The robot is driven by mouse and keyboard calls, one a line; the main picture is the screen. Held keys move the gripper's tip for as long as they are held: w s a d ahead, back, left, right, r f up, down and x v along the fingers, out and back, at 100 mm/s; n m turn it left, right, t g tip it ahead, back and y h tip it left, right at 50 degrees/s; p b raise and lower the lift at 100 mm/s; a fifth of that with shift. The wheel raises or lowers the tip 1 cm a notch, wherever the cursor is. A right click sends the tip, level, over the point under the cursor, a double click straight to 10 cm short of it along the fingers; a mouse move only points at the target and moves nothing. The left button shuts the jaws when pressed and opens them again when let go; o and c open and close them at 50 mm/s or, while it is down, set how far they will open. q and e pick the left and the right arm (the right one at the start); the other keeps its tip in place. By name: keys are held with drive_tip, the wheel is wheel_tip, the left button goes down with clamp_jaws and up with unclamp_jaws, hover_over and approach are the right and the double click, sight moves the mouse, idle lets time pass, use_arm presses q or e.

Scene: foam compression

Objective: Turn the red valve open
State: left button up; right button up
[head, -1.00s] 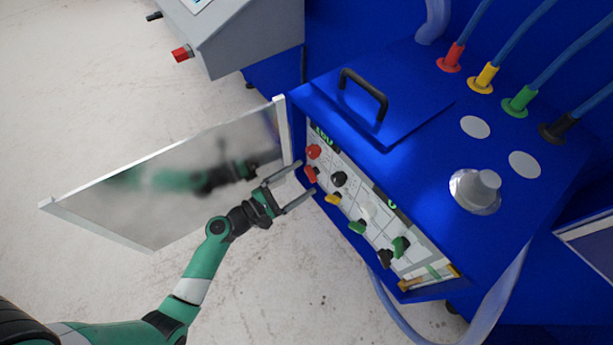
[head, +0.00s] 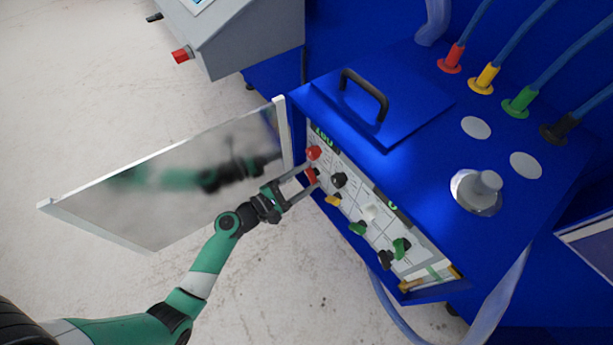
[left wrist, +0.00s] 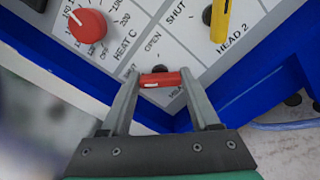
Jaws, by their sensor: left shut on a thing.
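The red valve (head: 311,175) is a small red handle on the white control panel, just below a round red knob. In the left wrist view the valve (left wrist: 161,80) lies crosswise between my fingertips, with a white mark near its left end. Its dark round stem shows behind it, and the printed word OPEN is just above. My left gripper (head: 305,179) reaches the panel from the left and is shut on the valve; both fingers (left wrist: 159,86) flank its ends. My right gripper is not in view.
A red dial (left wrist: 88,25) and a yellow valve handle (left wrist: 221,18) sit close by. Green (head: 402,246) and black knobs are further along the panel. The opened clear door (head: 160,180) stands left of my gripper. The blue cabinet (head: 440,120) rises behind.

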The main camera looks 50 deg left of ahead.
use_arm(q)
drive_tip(key=shift+f+m+b, duration=0.15)
drive_tip(key=shift+m+b, duration=5.3)
drive_tip(key=shift+m, duration=3.55)
drive_tip(key=o, duration=1.4)
drive_tip(key=shift+c, duration=0.2)
drive_tip(key=shift+s, duration=0.15)
